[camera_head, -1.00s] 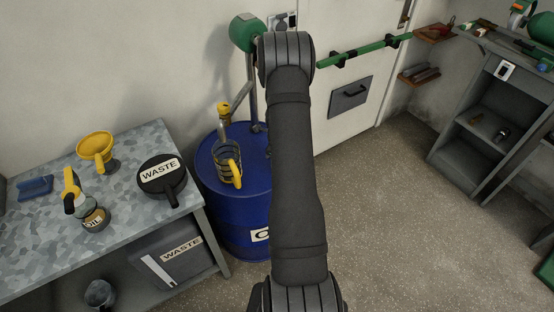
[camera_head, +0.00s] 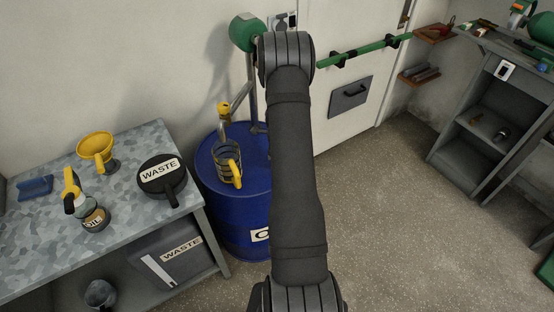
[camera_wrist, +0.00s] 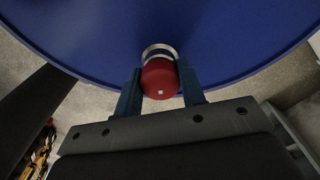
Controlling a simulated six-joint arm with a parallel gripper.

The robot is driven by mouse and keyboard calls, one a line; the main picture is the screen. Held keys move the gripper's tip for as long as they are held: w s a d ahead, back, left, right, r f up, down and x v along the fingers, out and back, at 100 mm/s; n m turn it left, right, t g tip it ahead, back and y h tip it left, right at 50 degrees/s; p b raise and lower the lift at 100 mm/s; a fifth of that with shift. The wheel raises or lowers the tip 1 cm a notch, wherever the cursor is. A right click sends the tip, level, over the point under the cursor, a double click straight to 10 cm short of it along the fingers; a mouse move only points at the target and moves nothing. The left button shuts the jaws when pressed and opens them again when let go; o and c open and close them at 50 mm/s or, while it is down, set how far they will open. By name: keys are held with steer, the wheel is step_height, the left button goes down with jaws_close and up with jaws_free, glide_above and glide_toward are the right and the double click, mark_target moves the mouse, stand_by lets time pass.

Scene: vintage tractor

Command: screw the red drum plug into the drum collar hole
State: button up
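The red drum plug (camera_wrist: 160,79) sits between the two fingers of my gripper (camera_wrist: 160,92) in the wrist view. Both fingers meet its sides, so my gripper is shut on it. The metal drum collar (camera_wrist: 159,50) shows as a pale ring just beyond the plug, near the edge of the blue drum top. The plug covers the near part of the collar, and the hole itself is hidden. I cannot tell whether the plug is in the hole or just above it. In the head view my arm hides the gripper, plug and collar.
The blue drum (camera_head: 231,212) carries a clear jug (camera_head: 226,160) with a yellow handle, under a pump spout (camera_head: 224,112). A workbench (camera_head: 60,235) at left holds a yellow funnel (camera_head: 95,148), an oil can (camera_head: 94,218) and a black waste pan (camera_head: 162,178).

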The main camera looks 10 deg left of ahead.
steer(key=shift+m, duration=0.9)
steer(key=shift+m, duration=0.8)
steer(key=shift+m, duration=0.9)
steer(key=shift+m, duration=0.8)
